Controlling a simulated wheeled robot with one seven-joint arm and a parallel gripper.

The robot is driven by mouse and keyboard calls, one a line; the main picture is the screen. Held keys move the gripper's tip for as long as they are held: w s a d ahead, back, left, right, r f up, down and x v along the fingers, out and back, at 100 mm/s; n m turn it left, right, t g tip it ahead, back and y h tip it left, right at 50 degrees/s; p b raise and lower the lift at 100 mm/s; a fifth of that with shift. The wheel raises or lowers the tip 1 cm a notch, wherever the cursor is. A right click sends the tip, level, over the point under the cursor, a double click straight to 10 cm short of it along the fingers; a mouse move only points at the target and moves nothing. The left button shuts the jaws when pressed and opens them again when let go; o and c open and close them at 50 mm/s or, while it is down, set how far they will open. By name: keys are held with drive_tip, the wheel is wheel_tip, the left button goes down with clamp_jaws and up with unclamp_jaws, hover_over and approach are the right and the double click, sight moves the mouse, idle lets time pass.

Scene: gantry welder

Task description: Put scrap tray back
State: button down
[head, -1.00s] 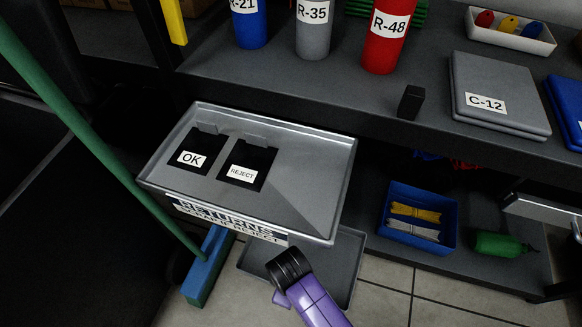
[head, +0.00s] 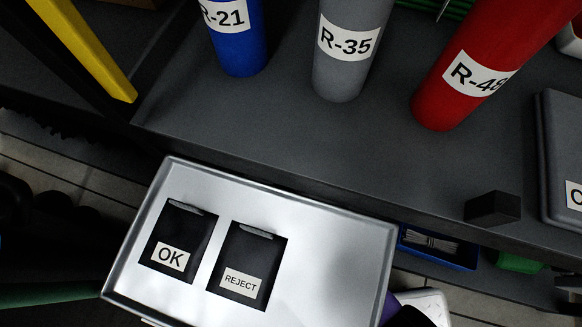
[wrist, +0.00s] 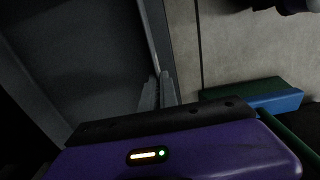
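The scrap tray (wrist: 95,65), a dark grey tray with a thin raised rim, fills the left of the wrist view, with tiled floor beside it. My gripper (wrist: 158,90) has its two fingers close together at the tray's rim, one on each side, and looks shut on it. In the head view the scrap tray and my fingers are hidden below the returns tray (head: 335,255). That light grey tray has two dark slots labelled OK (head: 170,257) and REJECT (head: 240,282).
A dark shelf (head: 300,150) carries blue (head: 235,40), grey (head: 342,60) and red (head: 470,75) cylinders and a small black block (head: 492,208). A blue bin (head: 437,247) is below. A green and blue broom head (wrist: 270,97) lies right of my gripper in the wrist view.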

wheel_tip(320, 180, down, 8)
drive_tip(key=b, duration=0.4)
drive_tip(key=shift+f, duration=0.2)
drive_tip(key=shift+f+b, duration=0.15)
drive_tip(key=shift+b, duration=0.15)
drive_tip(key=c, duration=1.6)
unclamp_jaws()
drive_tip(key=shift+c, duration=0.2)
wheel_tip(320, 180, up, 12)
drive_tip(key=p, duration=0.6)
drive_tip(key=shift+p, duration=0.35)
